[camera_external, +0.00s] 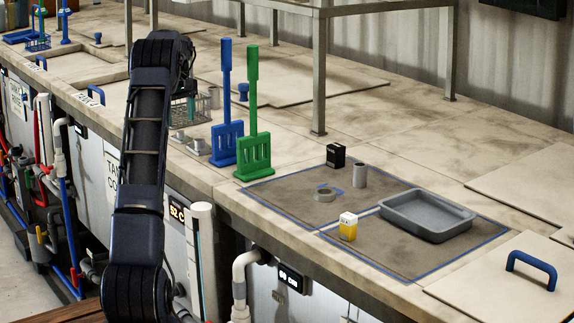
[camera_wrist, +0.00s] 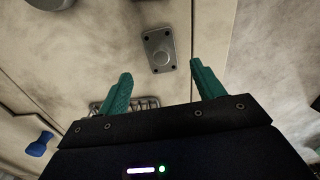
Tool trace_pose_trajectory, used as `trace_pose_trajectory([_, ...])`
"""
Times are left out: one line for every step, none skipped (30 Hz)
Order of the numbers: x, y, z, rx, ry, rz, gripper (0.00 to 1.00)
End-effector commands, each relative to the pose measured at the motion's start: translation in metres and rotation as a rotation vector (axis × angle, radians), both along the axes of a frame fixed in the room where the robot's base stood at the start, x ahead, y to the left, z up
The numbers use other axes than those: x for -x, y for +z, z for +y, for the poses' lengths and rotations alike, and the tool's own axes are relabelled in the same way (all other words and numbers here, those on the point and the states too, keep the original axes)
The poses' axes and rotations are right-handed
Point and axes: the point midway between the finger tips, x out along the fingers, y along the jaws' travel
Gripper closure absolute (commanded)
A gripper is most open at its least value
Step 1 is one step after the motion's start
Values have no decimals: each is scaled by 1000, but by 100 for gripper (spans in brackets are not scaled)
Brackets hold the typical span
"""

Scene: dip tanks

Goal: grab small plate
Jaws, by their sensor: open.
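The small plate (camera_wrist: 159,50) is a grey metal rectangle with corner holes and a round raised middle. It lies flat on the worktop in the wrist view, beyond my fingertips and between their lines. In the external view, what looks like the same plate (camera_external: 197,148) lies left of the blue rack. My gripper (camera_wrist: 160,70) has two teal fingers, spread apart with nothing between them. It is above the worktop, and its height over the plate is hard to tell. In the external view my arm hides most of the gripper.
A wire basket (camera_external: 205,103) stands behind the plate, and a blue rack (camera_external: 226,145) and green rack (camera_external: 254,155) with tall handles stand right of it. A round grey part (camera_external: 180,137) lies beside it. A grey tray (camera_external: 427,228) sits farther right.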

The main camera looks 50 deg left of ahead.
Motion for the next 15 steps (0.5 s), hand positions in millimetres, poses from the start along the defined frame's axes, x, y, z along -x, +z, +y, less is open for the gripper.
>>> trace_pose_trajectory([0,-4,-1,1,0,0,33])
trace_pose_trajectory([1,-6,-1,1,0,0,33])
trace_pose_trajectory([1,-11,-2,2,0,1,33])
trace_pose_trajectory([2,-15,-3,3,0,1,33])
trace_pose_trajectory([2,-19,-4,3,0,1,33])
trace_pose_trajectory([2,-24,-5,2,0,1,33])
trace_pose_trajectory([3,-29,-6,3,0,2,33])
trace_pose_trajectory([3,-33,-5,2,0,2,33])
trace_pose_trajectory([3,-38,-5,1,0,1,33])
trace_pose_trajectory([3,-42,-5,1,0,1,33])
trace_pose_trajectory([3,-44,-5,1,0,1,33])
trace_pose_trajectory([2,-47,-5,1,-1,1,33])
trace_pose_trajectory([2,-48,-5,1,-1,1,33])
trace_pose_trajectory([2,-49,-5,0,-1,0,33])
trace_pose_trajectory([2,-49,-5,0,-1,0,33])
